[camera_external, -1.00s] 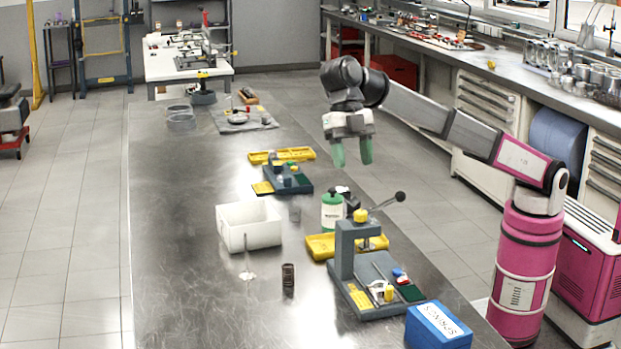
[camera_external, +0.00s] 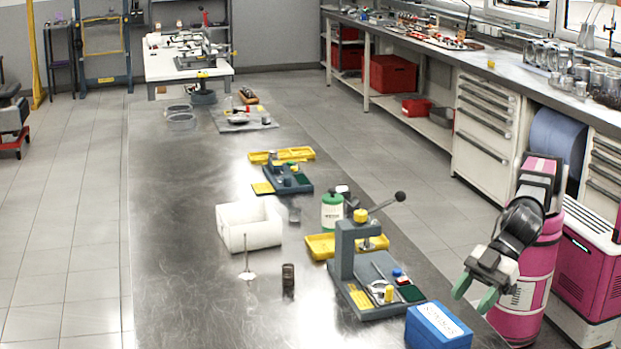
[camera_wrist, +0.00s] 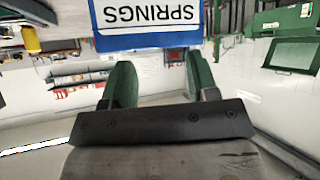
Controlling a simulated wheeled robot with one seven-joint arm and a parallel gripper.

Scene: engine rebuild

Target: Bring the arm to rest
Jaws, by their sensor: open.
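My gripper (camera_external: 472,293) has green fingers that stand apart with nothing between them. In the external view it hangs low at the right, beside my pink column and past the right edge of the steel bench (camera_external: 190,290). My arm is folded in close to the column. In the wrist view the gripper (camera_wrist: 160,85) also shows open and empty. The blue box labelled SPRINGS (camera_external: 438,327) sits at the bench's front right, just left of the gripper and apart from it. The box (camera_wrist: 150,40) shows upside down beyond the fingers in the wrist view.
A grey lever press (camera_external: 347,245) stands on the bench with small parts on its base. Near it are a white bin (camera_external: 250,241), a green-white bottle (camera_external: 332,212), a dark spring (camera_external: 288,276) and yellow trays. A drawer cabinet (camera_external: 478,150) stands behind my arm.

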